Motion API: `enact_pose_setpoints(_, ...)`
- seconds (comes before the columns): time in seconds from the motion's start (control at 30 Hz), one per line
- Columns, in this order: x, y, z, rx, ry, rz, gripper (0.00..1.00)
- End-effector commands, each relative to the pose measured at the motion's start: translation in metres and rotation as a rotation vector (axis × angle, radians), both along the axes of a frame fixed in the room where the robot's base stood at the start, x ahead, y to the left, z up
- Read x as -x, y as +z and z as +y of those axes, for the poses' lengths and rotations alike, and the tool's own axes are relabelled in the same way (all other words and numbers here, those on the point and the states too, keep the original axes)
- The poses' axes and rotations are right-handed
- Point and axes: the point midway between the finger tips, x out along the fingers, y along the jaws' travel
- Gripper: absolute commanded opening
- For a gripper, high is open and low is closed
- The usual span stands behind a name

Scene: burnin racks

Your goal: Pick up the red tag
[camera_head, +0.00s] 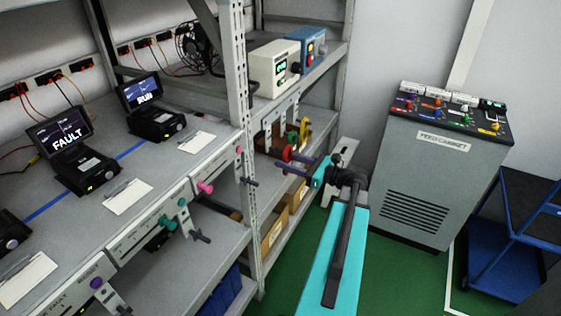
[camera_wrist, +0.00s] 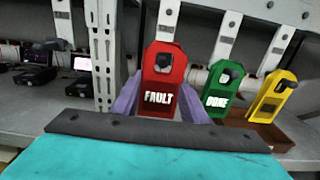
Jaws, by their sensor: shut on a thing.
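The red tag (camera_wrist: 163,78), marked FAULT, stands upright in the middle of the wrist view. My gripper (camera_wrist: 160,104) is shut on it, with a purple finger at each side. A dark peg end shows at the tag's hole; I cannot tell whether the tag still bears on it. In the head view the red tag (camera_head: 287,153) is small at the rack's end, with my gripper (camera_head: 294,163) at it. The green tag (camera_wrist: 222,88), marked DONE, and the yellow tag (camera_wrist: 271,95) hang to its right, apart from it.
A brown bin (camera_wrist: 258,132) lies below the green and yellow tags. A rack post (camera_head: 237,90) stands left of my gripper. A grey test cabinet (camera_head: 440,170) and a blue cart (camera_head: 505,235) stand to the right. Green floor is open between rack and cabinet.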

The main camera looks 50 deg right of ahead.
Motion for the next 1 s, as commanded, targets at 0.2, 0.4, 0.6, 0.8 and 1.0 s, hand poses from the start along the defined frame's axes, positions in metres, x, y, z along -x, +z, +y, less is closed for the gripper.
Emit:
enact_pose_setpoints(0.2,0.043,-0.001,-0.011,0.002,-0.004,-0.001,0.19)
enact_pose_setpoints(0.4,0.08,-0.001,-0.021,0.001,-0.003,0.0,0.19)
enact_pose_setpoints(0.6,0.111,-0.001,-0.028,0.001,-0.003,-0.001,0.19)
enact_pose_setpoints(0.8,0.132,0.0,-0.033,0.001,-0.001,-0.001,0.19)
enact_pose_setpoints(1.0,0.14,0.0,-0.035,0.001,0.0,0.0,0.19)
